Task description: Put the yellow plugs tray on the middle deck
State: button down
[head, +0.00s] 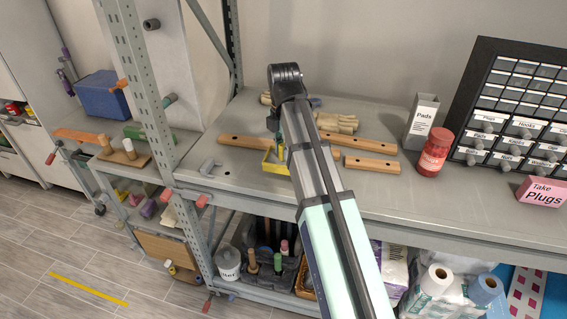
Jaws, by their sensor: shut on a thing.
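The small yellow plugs tray (272,167) is at the lower end of my arm, over or on the grey bench. My gripper (281,150) is shut on it; the arm hides part of the tray and most of the fingers. I cannot tell whether the tray touches the bench. The rolling rack stands at the left, beyond the bench's perforated post. Its top deck (84,147) holds wooden blocks and a blue bin. A lower deck (131,214), which looks like the middle one, carries purple and pale items and is partly hidden by the post.
A red-lidded jar (434,152), a Pads box (422,120) and a drawer cabinet (514,100) stand right. The upright post (142,85) separates bench and rack.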

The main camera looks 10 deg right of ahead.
aim_at(284, 161)
jog(key=shift+f+p, duration=0.45)
jog(key=shift+f, duration=2)
jog(key=c, duration=0.9)
grip_release()
jog(key=shift+f, duration=0.15)
notch_tip(284, 161, up, 11)
jog(key=shift+r+b, duration=0.1)
jog(key=shift+b, duration=0.25)
jog(key=shift+r+p, duration=0.45)
jog(key=shift+r, duration=0.15)
jog(key=shift+a, duration=0.1)
